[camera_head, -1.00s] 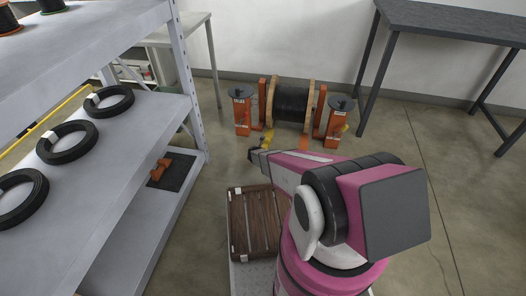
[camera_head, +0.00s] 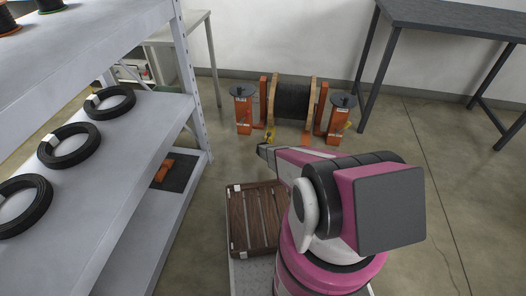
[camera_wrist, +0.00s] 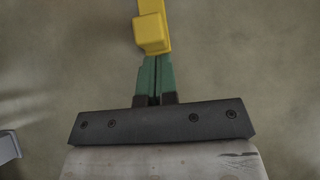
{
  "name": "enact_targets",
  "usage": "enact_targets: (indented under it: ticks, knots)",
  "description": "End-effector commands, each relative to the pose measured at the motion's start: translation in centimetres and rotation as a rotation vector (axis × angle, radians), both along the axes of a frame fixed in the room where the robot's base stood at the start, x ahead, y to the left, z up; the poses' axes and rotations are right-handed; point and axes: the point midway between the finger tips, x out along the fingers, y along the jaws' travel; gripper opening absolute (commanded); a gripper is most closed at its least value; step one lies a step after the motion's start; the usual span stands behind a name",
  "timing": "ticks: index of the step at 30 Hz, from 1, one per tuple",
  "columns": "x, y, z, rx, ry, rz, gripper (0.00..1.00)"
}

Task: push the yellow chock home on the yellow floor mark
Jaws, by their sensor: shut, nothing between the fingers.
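The yellow chock (camera_wrist: 152,34) is a small block at the top middle of the wrist view. A yellow strip (camera_wrist: 165,14) runs up behind it; I cannot tell whether this is the floor mark or part of the chock. My gripper (camera_wrist: 154,62) has green fingers pressed together with nothing between them. Their tips are right at the chock's near edge; whether they touch it I cannot tell.
The cable drum (camera_head: 293,98) stands between orange stands (camera_head: 243,115) with dark round tops. A shelf (camera_head: 110,150) with black cable coils (camera_head: 70,146) is at left. A brown slatted crate (camera_head: 255,215) sits beside my arm. A dark table (camera_head: 450,18) is at right. Floor between is clear.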

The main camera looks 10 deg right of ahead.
Motion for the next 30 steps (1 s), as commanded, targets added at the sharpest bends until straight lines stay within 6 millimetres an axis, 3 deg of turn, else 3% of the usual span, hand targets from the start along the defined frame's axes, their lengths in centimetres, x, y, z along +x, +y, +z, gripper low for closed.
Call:
enact_targets:
  ticks: [15, 17, 25, 30]
  knots:
    - [0.5, -0.7, 0.0, 0.001, 0.000, 0.001, 0.00]
    - [1.2, -1.0, -0.1, 0.002, -0.002, 0.001, 0.00]
    - [7.5, -3.1, -0.2, 0.002, -0.002, 0.000, 0.00]
    - [9.4, -3.9, -0.2, 0.001, 0.000, 0.001, 0.00]
